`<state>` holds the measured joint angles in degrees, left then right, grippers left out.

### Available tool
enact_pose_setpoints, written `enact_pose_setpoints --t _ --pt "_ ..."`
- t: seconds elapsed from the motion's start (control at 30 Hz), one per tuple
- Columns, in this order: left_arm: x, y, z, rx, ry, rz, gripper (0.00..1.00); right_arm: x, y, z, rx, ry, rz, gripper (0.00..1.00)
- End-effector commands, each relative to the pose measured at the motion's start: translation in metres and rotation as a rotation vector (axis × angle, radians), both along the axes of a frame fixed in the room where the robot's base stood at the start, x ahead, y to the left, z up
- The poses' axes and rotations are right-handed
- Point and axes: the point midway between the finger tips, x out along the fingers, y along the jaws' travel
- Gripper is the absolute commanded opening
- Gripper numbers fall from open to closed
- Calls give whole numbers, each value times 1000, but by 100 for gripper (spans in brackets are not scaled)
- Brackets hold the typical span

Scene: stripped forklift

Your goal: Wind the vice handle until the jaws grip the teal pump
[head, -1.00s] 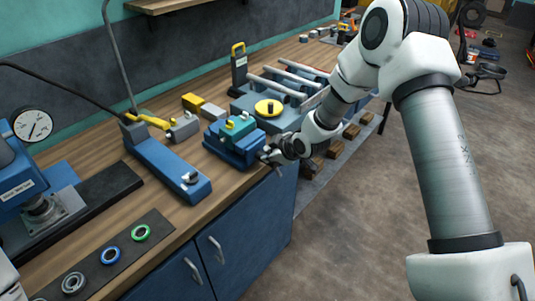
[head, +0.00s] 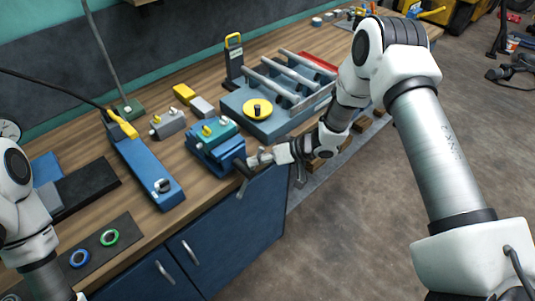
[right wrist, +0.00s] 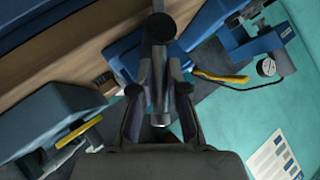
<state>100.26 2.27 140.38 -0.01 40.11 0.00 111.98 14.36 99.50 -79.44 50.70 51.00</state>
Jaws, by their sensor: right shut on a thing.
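The blue vice (head: 228,158) stands at the front edge of the bench in the head view. The teal pump (head: 222,128), with yellow fittings, sits at the top of the vice; I cannot tell whether the jaws touch it. My right gripper (head: 252,162) is at the vice's front right end, shut on the vice handle (head: 241,188). In the right wrist view the handle's dark, round-ended rod (right wrist: 158,60) passes between the two fingers (right wrist: 161,100). My left arm shows at the head view's left edge, but its gripper is out of view.
A grey fixture (head: 262,118) with a yellow disc and rails stands right of the vice. A blue torque-wrench-like stand (head: 148,170) lies to its left. A dark mat (head: 95,250) holds green and blue rings. Cabinet doors (head: 215,235) are below the bench edge.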

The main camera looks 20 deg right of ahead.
Motion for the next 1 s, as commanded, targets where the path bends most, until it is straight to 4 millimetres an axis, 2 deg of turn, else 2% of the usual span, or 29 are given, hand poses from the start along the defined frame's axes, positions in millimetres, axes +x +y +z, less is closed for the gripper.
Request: enact_pose_setpoints --t 0.03,0.37,1.0 --pt "0 0 -4 0 0 1 100 -2 -2 -9 36 26 0 0" --pt "0 0 -36 0 0 1 100 2 -10 -25 327 145 -1 0" --pt "0 0 -135 0 0 0 100 6 -18 -55 885 378 -2 0"
